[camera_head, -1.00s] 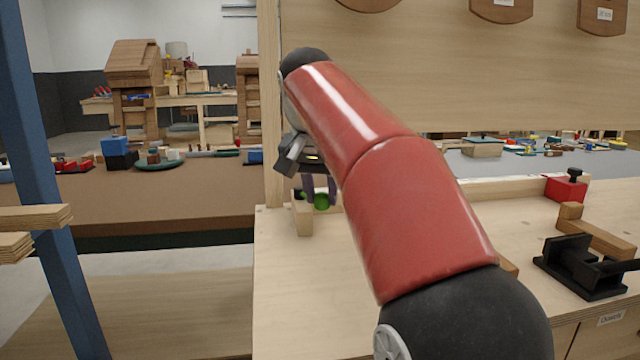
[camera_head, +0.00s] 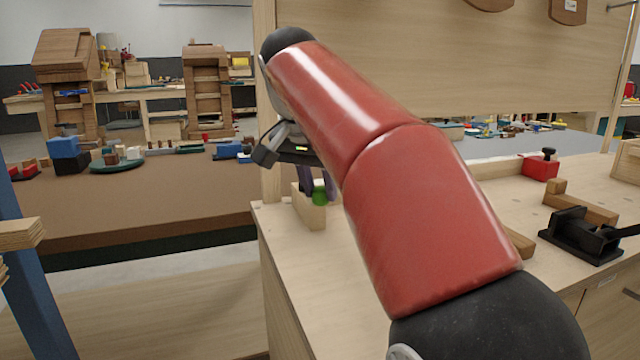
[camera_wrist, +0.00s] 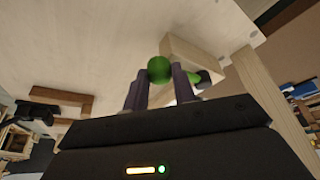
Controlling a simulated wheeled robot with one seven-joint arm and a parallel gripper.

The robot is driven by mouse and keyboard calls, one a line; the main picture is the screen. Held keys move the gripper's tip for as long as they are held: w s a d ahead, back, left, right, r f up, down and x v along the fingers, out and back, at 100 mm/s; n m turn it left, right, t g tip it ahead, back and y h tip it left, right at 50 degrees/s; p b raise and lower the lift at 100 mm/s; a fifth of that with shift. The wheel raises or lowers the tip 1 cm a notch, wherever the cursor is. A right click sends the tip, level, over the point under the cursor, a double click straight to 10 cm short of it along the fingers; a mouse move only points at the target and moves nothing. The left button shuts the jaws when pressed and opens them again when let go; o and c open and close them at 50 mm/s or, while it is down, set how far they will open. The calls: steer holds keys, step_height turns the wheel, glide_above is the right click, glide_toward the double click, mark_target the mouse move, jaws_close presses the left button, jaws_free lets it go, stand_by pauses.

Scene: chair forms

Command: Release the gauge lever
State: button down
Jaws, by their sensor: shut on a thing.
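The gauge lever shows as a round green knob (camera_head: 320,195) beside a pale wooden block (camera_head: 308,212) at the left end of the workbench. In the wrist view the green knob (camera_wrist: 159,69) sits between the two dark finger pads of my gripper (camera_wrist: 160,84), which is shut on it. A second green part (camera_wrist: 202,77) with a dark end shows just right of the fingers, by the block (camera_wrist: 195,58). In the head view my gripper (camera_head: 315,185) points down at the block, partly hidden behind my red arm. The lever's shaft and any scale are hidden.
A wooden post (camera_head: 270,150) and upright panel (camera_head: 420,70) stand behind the bench. A black clamp-like fixture (camera_head: 580,237), a wooden piece (camera_head: 582,207) and a red box (camera_head: 540,167) lie to the right. A blue post (camera_head: 35,300) stands at left.

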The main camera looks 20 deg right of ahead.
steer(key=shift+f, duration=0.15)
steer(key=c, duration=1.1)
jaws_free()
steer(key=p+v, duration=0.1)
steer(key=v, duration=0.7)
steer(key=shift+w, duration=0.1)
